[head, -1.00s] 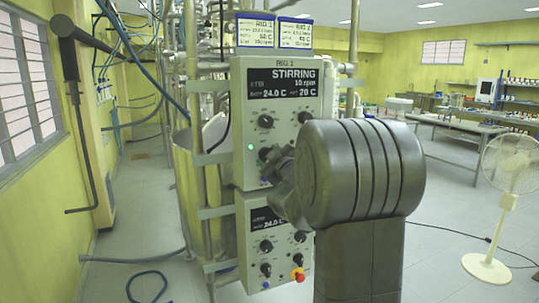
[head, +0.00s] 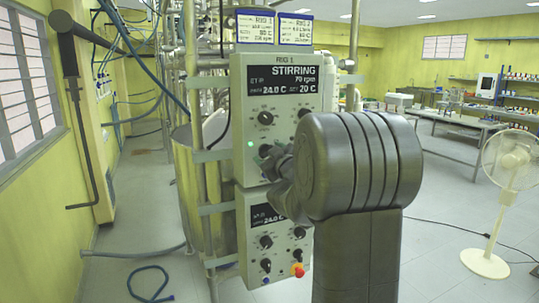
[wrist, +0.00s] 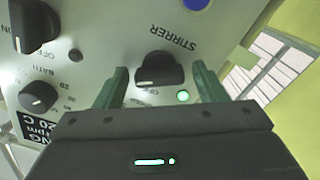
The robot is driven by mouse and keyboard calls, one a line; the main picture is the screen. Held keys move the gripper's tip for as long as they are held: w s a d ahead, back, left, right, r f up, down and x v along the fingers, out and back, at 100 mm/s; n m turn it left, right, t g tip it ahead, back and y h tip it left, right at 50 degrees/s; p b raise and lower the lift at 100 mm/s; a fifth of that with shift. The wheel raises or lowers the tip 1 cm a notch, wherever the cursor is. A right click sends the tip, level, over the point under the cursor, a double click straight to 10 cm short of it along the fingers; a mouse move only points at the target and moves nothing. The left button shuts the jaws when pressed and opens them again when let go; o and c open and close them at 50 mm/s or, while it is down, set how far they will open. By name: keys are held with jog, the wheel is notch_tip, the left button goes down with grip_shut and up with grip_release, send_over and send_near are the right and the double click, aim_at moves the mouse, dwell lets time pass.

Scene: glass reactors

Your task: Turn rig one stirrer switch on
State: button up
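The rig one control box (head: 243,110) is in the head view, its display (head: 283,85) reading STIRRING and about 70 rpm. A green lamp (head: 250,143) is lit on it. In the wrist view the black stirrer switch (wrist: 160,72) sits by the upside-down word STIRRER, with the lit green lamp (wrist: 183,96) beside it. My gripper (wrist: 160,80) is open, with one green finger on each side of the switch and a small gap at both sides. In the head view my arm hides most of the gripper and part of the box.
Other black knobs (wrist: 38,96) lie left of the switch in the wrist view. A second control box (head: 248,235) with a red knob (head: 297,270) hangs below. A blue hose (head: 150,284) lies on the floor. A fan (head: 497,200) stands at right.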

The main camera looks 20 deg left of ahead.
dwell(0.3)
jog(key=b+v, duration=0.2)
jog(key=v, duration=1.1)
jog(key=shift+s+d+b, duration=0.25)
jog(key=shift+d+b, duration=0.1)
jog(key=shift+b, duration=0.05)
jog(key=p+x, duration=0.2)
jog(key=x, duration=1.2)
jog(key=shift+p, duration=0.4)
jog(key=shift+s+d, duration=0.15)
